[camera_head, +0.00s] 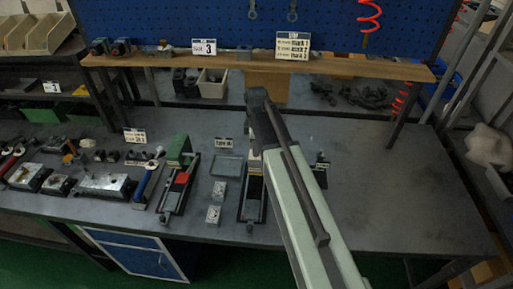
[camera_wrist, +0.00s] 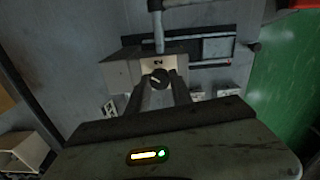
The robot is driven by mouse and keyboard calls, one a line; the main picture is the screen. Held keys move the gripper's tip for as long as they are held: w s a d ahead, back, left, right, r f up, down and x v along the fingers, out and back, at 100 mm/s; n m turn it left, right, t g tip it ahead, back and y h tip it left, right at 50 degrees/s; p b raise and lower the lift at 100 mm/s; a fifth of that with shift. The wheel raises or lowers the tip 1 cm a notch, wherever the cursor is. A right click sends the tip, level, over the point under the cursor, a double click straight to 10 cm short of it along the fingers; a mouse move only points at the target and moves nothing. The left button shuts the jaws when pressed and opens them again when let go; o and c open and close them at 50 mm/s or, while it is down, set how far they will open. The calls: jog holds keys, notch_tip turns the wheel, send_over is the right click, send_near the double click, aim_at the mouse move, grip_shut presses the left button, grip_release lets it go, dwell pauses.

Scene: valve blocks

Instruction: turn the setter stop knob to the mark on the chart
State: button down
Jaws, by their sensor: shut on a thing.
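In the wrist view, a small dark round knob (camera_wrist: 158,78) sits on the pale face of a grey block (camera_wrist: 122,72). A dark figure that looks like a 2 is printed above the knob. My gripper (camera_wrist: 160,86) has its two fingers on either side of the knob and is shut on it. A light line shows on the knob; its exact angle is hard to tell. The chart (camera_head: 293,46) stands on the shelf with several lines of text, which seem to read mark 1 to mark 3.
A card with a 3 (camera_head: 204,47) stands left of the chart on the wooden shelf (camera_head: 345,66). A green and red fixture (camera_head: 178,178) and two small grey blocks (camera_head: 214,214) are left of my arm. The bench (camera_head: 400,190) is clear at right.

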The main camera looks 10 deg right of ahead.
jog(key=n, duration=0.3)
jog(key=shift+s+n, duration=0.1)
jog(key=shift+n, duration=2.1)
jog(key=c, duration=1.1)
grip_release()
jog(key=shift+r, duration=0.1)
notch_tip(320, 180, up, 8)
jog(key=p, duration=0.8)
